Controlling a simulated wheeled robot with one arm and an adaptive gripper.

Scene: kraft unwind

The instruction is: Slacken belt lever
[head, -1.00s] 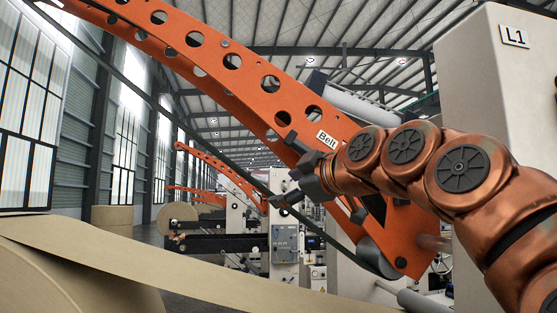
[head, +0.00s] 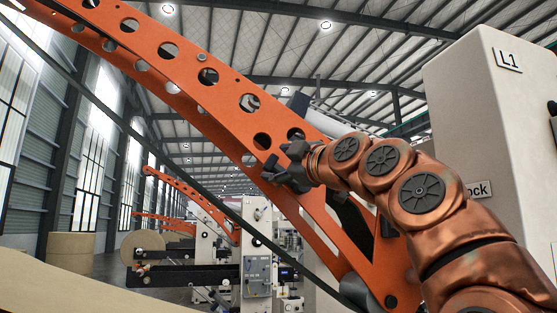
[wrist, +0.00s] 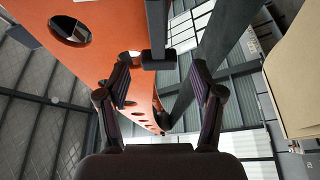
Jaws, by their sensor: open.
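In the wrist view, a dark bar ending in a black cross-piece, which looks like the belt lever (wrist: 158,60), comes down from the top. Its end shows between the tips of my open gripper (wrist: 163,68). No finger visibly touches it, and I cannot tell its depth. In the head view, my gripper (head: 284,168) is in front of the orange perforated arm (head: 215,85), near its lower right part. My gripper and wrist hide that patch, and I cannot make out the lever there. The dark belt (head: 160,155) runs diagonally below the orange arm.
A pale cabinet (head: 470,110) marked L1 stands at the right, with a partly hidden label ending in "ock" (head: 478,189). Kraft paper (head: 50,290) spans the lower left. Similar orange-armed machines (head: 185,185) stand farther back.

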